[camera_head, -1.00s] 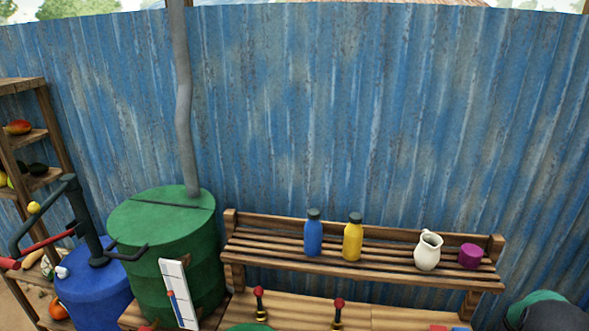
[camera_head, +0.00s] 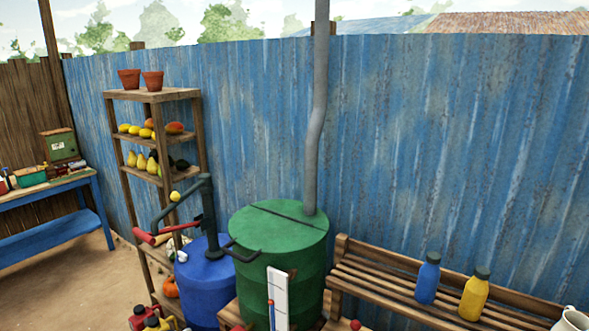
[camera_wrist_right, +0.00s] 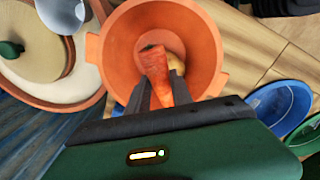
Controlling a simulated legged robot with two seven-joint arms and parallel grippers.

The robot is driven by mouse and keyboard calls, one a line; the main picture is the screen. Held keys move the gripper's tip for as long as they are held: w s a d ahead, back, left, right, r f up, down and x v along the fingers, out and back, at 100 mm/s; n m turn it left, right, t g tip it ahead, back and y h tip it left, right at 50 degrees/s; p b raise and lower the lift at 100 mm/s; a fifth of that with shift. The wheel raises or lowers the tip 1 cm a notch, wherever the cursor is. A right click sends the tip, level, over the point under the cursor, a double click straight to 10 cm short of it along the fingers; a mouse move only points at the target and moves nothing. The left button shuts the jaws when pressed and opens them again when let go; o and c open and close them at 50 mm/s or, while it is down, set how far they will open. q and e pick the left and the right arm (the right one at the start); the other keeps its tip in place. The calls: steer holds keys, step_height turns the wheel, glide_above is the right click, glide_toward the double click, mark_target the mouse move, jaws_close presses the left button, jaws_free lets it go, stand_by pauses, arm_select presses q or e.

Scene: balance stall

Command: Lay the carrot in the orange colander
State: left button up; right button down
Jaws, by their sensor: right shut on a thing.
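In the right wrist view, an orange carrot (camera_wrist_right: 154,64) is between the fingers of my right gripper (camera_wrist_right: 157,86), which is shut on it. The orange colander (camera_wrist_right: 211,40) opens beyond the fingers, and the carrot shows against its inside. I cannot tell whether the carrot touches the colander. A small yellowish thing shows inside the colander beside the carrot, partly hidden by a finger. The head view shows neither the carrot nor the colander, and my left gripper is in no view.
A round tan-and-terracotta vessel (camera_wrist_right: 91,93) stands left of the colander. A blue bowl (camera_wrist_right: 283,103) and a green bowl (camera_wrist_right: 313,134) lie to the right. The head view shows a green drum (camera_head: 255,236), a blue barrel (camera_head: 203,285), shelves (camera_head: 178,94) and a slatted bench (camera_head: 390,290).

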steer(key=shift+f+b, duration=1.4)
steer(key=shift+f, duration=1.15)
steer(key=shift+f, duration=0.1)
steer(key=c, duration=1.1)
jaws_free()
steer(key=shift+o, duration=0.2)
